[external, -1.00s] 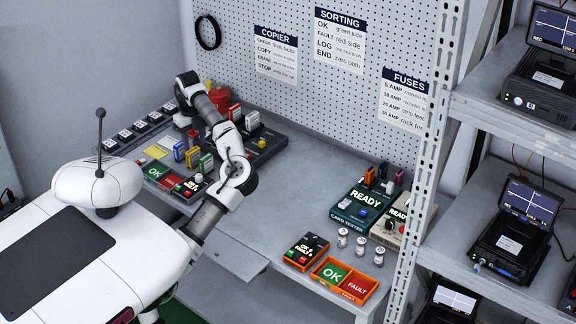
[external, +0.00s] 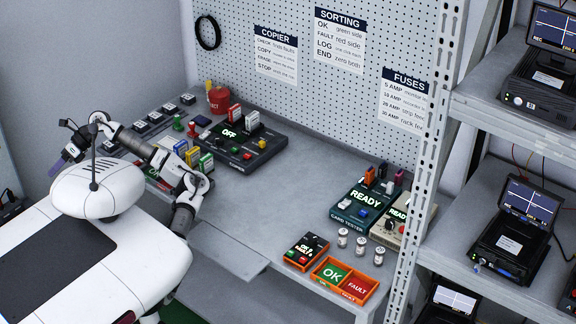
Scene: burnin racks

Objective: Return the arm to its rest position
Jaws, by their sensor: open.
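My arm is folded at the left end of the bench, above the white body of the robot. My gripper (external: 64,146) is at the far left of the external view, beside and above my head, clear of the bench things. Its jaws are open and small in the picture, and I see nothing held between them. My forearm hides part of the green and red tray and some of the coloured cards (external: 192,158) behind it.
The copier (external: 240,142) reads OFF, with a red canister (external: 218,99) behind it. The card tester (external: 362,206), a small black counter (external: 306,251) and the orange OK/FAULT tray (external: 368,288) stand at right. Mid-bench is clear. A metal rack (external: 500,120) stands right.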

